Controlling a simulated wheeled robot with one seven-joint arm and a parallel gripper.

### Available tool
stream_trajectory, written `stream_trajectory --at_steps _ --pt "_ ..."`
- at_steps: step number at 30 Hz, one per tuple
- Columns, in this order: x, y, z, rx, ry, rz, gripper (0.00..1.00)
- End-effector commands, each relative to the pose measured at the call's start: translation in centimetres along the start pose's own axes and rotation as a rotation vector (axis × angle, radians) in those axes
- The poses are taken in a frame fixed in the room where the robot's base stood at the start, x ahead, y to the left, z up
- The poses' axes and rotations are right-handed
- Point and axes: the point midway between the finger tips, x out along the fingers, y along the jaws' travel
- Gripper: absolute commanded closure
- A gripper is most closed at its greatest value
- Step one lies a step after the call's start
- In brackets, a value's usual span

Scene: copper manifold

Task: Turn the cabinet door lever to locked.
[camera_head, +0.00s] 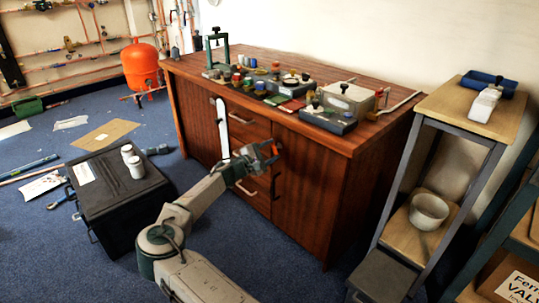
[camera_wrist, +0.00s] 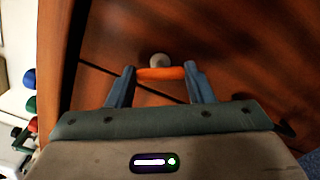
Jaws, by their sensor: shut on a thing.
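The cabinet door lever (camera_wrist: 160,73) is a short orange bar with a round grey hub (camera_wrist: 159,59) beside its middle, against the brown wooden door. My gripper (camera_wrist: 160,78) has its two blue-grey fingers at the two ends of the bar, shut on it. In the head view my gripper (camera_head: 264,157) is at the cabinet front, and bits of orange show at its fingers. The cabinet door (camera_head: 310,190) looks closed. The lever's lock marks cannot be made out.
The cabinet top (camera_head: 250,58) carries several small fittings, boxes and a green clamp stand (camera_head: 217,50). A black case (camera_head: 115,190) stands on the floor at left, and a shelf stand (camera_head: 440,150) is at right.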

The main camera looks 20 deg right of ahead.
Motion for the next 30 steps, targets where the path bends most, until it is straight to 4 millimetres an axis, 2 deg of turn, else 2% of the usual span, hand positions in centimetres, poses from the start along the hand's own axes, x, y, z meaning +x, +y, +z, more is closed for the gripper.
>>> stream_trajectory --at_steps 15,30 --pt "0.05 -0.49 -0.12 0.43 -0.002 -0.002 0.76" --pt "0.06 -0.33 0.0 0.587 -0.003 -0.002 0.76"
